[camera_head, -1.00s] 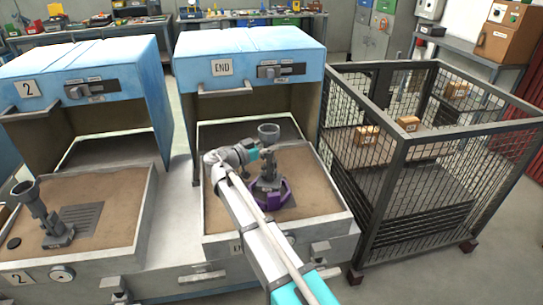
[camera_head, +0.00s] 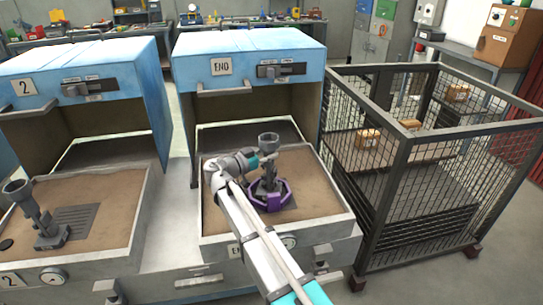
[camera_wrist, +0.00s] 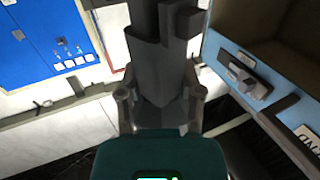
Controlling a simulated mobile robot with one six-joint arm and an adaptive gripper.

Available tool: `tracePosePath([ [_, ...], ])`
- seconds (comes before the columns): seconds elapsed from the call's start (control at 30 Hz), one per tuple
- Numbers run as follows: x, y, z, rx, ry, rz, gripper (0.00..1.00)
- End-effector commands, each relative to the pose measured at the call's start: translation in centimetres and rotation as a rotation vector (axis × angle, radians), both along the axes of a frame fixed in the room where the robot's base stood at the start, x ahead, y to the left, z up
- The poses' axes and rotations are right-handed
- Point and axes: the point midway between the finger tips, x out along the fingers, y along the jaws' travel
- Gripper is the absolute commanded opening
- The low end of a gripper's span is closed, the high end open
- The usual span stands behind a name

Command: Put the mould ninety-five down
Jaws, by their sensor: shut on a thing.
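A grey mould (camera_head: 267,172) with a round cup on top stands upright over the sand bed of the END station. My gripper (camera_head: 259,163) is shut on its stem from the left. In the wrist view the grey mould (camera_wrist: 160,45) rises between the fingers of my gripper (camera_wrist: 161,97). The mould's foot is within or just above a purple ring-shaped holder (camera_head: 287,200) on the sand; whether it touches down I cannot tell. No number is readable on the mould. A second similar mould (camera_head: 42,222) stands on the station 2 bed at left.
The sand bed (camera_head: 225,222) has a raised light rim, with bare sand around the holder. The blue END hood (camera_head: 245,66) stands open behind it. A dark wire-mesh cage (camera_head: 405,160) with small boxes stands close at right.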

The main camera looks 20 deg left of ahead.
Motion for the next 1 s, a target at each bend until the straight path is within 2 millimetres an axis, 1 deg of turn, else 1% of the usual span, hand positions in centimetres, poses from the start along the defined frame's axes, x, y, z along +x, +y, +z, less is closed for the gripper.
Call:
tracePosePath([
  [0.13,0.00,0.01,0.03,-0.001,-0.001,0.000,0.00],
  [0.47,-0.01,0.03,-0.72,-0.001,-0.001,0.000,0.00],
  [0.5,-0.01,0.03,-0.62,0.000,0.000,0.000,0.55],
  [0.63,-0.02,0.04,-0.60,0.000,0.000,0.001,0.80],
  [0.67,-0.02,0.04,-0.60,0.000,0.000,0.001,0.82],
  [1.0,-0.03,0.06,-0.59,0.000,0.000,0.001,0.82],
])
